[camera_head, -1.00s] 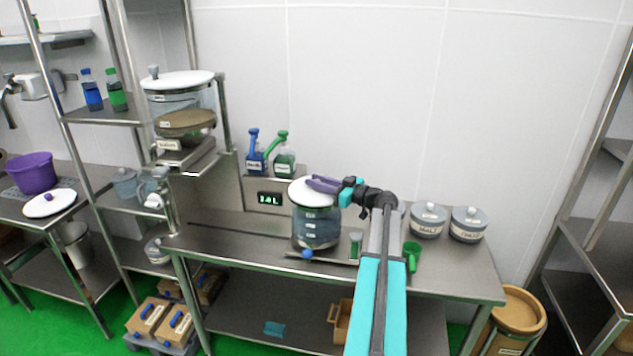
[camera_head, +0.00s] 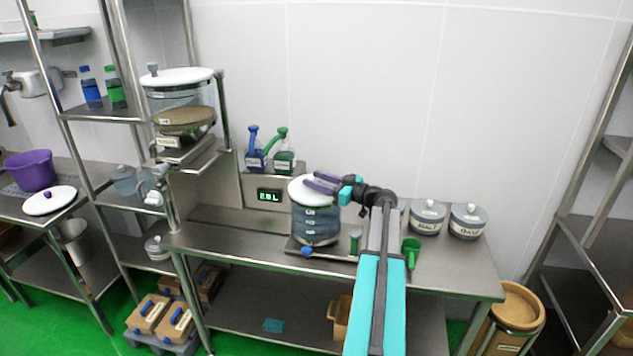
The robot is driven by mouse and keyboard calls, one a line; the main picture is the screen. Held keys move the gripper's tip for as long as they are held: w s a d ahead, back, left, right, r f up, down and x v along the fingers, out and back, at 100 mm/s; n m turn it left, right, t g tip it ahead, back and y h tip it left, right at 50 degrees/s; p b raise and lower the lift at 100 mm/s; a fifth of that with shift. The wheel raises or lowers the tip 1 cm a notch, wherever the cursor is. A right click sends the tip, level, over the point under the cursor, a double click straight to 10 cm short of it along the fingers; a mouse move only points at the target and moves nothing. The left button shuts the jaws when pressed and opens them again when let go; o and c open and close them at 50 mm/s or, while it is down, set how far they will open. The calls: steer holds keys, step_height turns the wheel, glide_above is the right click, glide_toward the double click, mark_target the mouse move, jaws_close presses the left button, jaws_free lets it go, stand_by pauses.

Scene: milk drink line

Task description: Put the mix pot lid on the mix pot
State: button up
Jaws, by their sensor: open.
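The clear mix pot (camera_head: 315,226) stands on the middle bench, with blue-grey contents and a blue tap at its front base. A white round lid (camera_head: 303,196) lies on its top and looks level and seated on the rim. My gripper (camera_head: 321,184), with purple fingers, reaches in from the right over the lid's right half. It is open, and its fingers are at or just above the lid. The lid's knob is hidden, and I cannot tell whether the fingers touch the lid.
A display (camera_head: 269,196) stands behind the pot's left side. Blue and green bottles (camera_head: 284,162) are on a ledge behind. A green scoop (camera_head: 411,251) and two lidded grey canisters (camera_head: 428,217) are to the right.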

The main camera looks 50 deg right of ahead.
steer(key=shift+r, duration=0.1)
steer(key=b+v, duration=0.3)
steer(key=v, duration=0.9)
stand_by(0.5)
